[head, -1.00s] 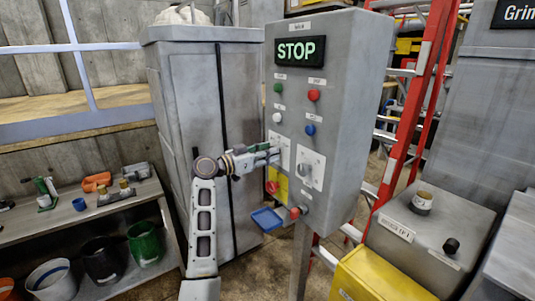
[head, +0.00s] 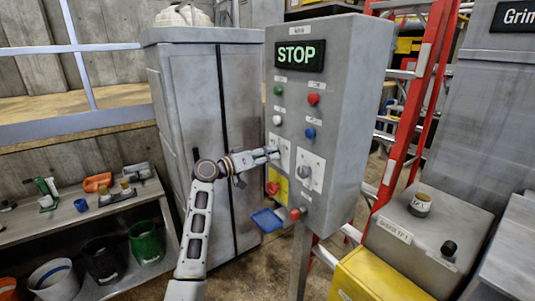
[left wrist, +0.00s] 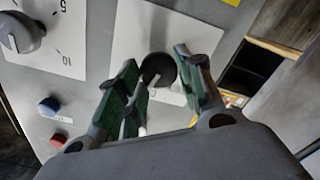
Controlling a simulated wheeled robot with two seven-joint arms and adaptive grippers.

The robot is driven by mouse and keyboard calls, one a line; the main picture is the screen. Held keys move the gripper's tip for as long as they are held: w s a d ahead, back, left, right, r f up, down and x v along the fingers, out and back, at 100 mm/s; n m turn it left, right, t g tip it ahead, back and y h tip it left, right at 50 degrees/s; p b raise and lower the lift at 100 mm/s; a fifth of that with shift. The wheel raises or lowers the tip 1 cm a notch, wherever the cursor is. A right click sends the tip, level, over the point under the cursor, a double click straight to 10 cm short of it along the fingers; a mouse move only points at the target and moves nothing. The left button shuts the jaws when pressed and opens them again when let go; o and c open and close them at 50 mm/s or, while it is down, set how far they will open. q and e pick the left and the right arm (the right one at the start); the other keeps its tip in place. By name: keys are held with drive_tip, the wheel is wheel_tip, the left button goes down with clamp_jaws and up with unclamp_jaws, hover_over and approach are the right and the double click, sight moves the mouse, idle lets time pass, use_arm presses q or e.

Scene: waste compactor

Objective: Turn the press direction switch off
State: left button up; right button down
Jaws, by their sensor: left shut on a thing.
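The grey control box (head: 345,110) stands on a post in the middle of the head view. Its lit green sign reads STOP. On its front, a white plate (left wrist: 120,42) carries a dark round switch knob (left wrist: 158,70), seen in the left wrist view. My left gripper (head: 273,153) reaches this plate from the left. In the left wrist view the fingers of the left gripper (left wrist: 165,85) stand on either side of the knob, shut on it. The knob's pointer and exact setting are hard to read. My right gripper is in neither view.
A grey dial knob (head: 305,172) with a numbered scale sits to the right of the gripper. Green, white, red (head: 313,99) and blue (head: 310,133) buttons are above. A grey cabinet (head: 170,85) stands behind my arm.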

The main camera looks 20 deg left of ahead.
use_arm(q)
drive_tip(key=shift+n+p, duration=0.65)
drive_tip(key=shift+n, duration=0.85)
drive_tip(key=o, duration=1)
drive_tip(key=shift+a, duration=0.1)
drive_tip(key=v, duration=1.2)
drive_tip(key=shift+w, duration=0.1)
